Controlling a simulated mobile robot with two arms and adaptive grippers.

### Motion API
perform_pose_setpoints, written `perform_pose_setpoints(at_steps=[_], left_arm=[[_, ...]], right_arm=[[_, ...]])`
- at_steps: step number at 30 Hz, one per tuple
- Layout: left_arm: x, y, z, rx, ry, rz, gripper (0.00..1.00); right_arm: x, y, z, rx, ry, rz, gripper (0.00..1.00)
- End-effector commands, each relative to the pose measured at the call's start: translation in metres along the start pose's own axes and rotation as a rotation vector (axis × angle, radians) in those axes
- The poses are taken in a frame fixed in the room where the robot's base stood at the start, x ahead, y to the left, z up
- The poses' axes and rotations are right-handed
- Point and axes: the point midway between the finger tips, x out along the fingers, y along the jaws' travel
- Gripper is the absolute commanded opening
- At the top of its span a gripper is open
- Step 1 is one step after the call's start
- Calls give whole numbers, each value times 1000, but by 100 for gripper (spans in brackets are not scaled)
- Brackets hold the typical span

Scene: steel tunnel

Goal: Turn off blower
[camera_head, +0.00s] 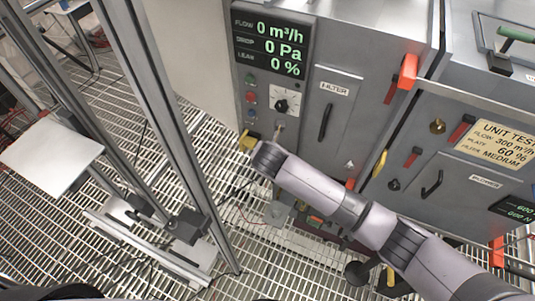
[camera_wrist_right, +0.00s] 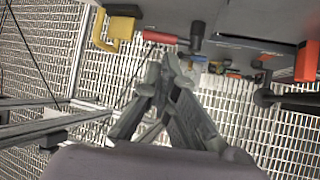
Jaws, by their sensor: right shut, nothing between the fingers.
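The grey control cabinet has a display (camera_head: 272,44) reading flow 0 m³/h, 0 Pa and 0 %. Below it are a green button (camera_head: 250,78), a red button (camera_head: 250,96) and a black rotary knob (camera_head: 281,105) on a white dial. My right arm (camera_head: 345,205) reaches in from the lower right and ends just below this panel. My right gripper (camera_wrist_right: 172,60) shows in the right wrist view, its fingers together and empty above the grating. In the head view the arm mostly hides it. My left gripper is out of view.
A filter door with a black handle (camera_head: 325,122) and red lever (camera_head: 403,75) stands right of the panel. A yellow bracket (camera_head: 247,141) sticks out low on the cabinet. Metal posts (camera_head: 165,110) and a white plate (camera_head: 50,155) stand left, over a grating floor (camera_head: 205,105).

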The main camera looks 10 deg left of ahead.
Motion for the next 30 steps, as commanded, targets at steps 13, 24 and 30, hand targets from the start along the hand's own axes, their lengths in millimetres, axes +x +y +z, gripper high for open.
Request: perform_pose_setpoints(at_steps=[13, 24, 30], left_arm=[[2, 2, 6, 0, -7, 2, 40], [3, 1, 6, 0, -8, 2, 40], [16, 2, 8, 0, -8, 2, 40]], right_arm=[[-18, 2, 0, 0, 0, 0, 0], [-16, 1, -1, 5, 1, 0, 0], [31, -41, -30, 258, 63, -34, 0]])
